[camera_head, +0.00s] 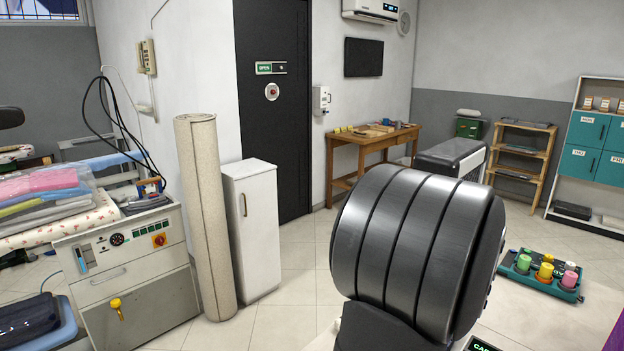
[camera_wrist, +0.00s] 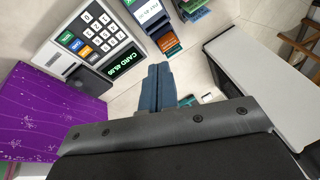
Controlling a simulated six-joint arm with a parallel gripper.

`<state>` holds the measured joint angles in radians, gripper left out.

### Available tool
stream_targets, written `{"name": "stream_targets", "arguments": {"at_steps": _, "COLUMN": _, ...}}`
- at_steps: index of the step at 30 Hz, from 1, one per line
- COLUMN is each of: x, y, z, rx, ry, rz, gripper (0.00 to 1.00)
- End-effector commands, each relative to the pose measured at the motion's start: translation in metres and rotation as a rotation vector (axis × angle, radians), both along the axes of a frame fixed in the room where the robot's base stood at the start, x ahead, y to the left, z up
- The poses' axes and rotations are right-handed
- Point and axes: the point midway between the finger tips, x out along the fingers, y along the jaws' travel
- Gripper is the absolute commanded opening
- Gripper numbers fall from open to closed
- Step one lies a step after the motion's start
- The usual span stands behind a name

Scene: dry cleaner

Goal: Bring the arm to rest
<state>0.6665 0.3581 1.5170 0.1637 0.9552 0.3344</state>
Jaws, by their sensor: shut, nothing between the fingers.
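My gripper (camera_wrist: 160,85) shows in the wrist view with its two blue-grey fingers together and nothing between them. In the head view a large dark ribbed part of my own arm fills the lower middle. My gripper is hidden from the head view.
A teal tray (camera_head: 545,283) with coloured spools stands at the right. A rolled carpet (camera_head: 205,215), a white cabinet (camera_head: 252,230) and a pressing machine (camera_head: 130,275) stand at the left.

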Motion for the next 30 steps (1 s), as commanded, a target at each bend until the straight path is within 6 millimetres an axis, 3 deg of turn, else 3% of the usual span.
{"name": "stream_targets", "arguments": {"at_steps": 11, "x": 0.031, "y": 0.020, "z": 0.050, "rx": -0.266, "ry": 0.092, "rz": 0.234, "gripper": 0.00}}
{"name": "stream_targets", "arguments": {"at_steps": 23, "x": 0.053, "y": -0.006, "z": -0.029, "rx": -0.276, "ry": 0.102, "rz": 0.239, "gripper": 0.00}}
{"name": "stream_targets", "arguments": {"at_steps": 24, "x": 0.050, "y": -0.002, "z": -0.013, "rx": -0.281, "ry": 0.095, "rz": 0.238, "gripper": 0.00}}
{"name": "stream_targets", "arguments": {"at_steps": 30, "x": 0.039, "y": 0.009, "z": 0.025, "rx": -0.281, "ry": 0.096, "rz": 0.238, "gripper": 0.00}}
